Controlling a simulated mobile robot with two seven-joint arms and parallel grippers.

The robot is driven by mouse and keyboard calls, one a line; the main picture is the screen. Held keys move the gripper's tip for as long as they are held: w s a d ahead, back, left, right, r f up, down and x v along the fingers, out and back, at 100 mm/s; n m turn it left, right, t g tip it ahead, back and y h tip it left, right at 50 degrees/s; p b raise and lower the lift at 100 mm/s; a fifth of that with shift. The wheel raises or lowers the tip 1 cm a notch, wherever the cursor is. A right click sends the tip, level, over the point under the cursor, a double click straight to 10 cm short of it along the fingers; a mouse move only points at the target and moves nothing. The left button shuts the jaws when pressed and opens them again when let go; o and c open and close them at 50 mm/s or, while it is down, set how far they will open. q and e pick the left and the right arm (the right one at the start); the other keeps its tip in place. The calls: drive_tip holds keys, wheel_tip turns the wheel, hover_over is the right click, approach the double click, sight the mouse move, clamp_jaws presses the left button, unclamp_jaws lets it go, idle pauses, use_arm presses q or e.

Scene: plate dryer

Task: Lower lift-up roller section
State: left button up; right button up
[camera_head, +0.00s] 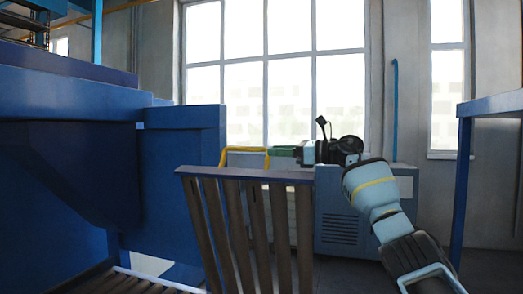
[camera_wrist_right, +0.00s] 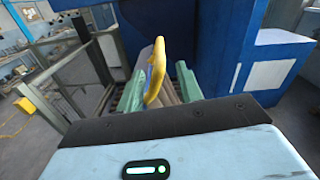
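The lift-up roller section (camera_head: 247,228) stands raised and steeply tilted in the head view, with a blue top bar and several brown rollers. Its yellow handle (camera_head: 245,150) sticks up behind the top bar. My right gripper (camera_head: 284,153) is just right of the handle, its green fingers pointing left toward it. In the right wrist view, the yellow handle (camera_wrist_right: 155,72) stands between the two green fingers, which are apart with room on both sides. I cannot tell whether either finger touches it. My left gripper is not in view.
A large blue machine (camera_head: 70,130) fills the left side. A grey-blue cabinet (camera_head: 340,230) stands behind my right arm. A blue table or frame (camera_head: 490,105) stands at the right. The right wrist view shows metal railings (camera_wrist_right: 62,60) at left.

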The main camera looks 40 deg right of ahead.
sight(260, 150)
drive_tip(key=shift+x, duration=2.95)
drive_tip(key=shift+s+r, duration=0.1)
clamp_jaws()
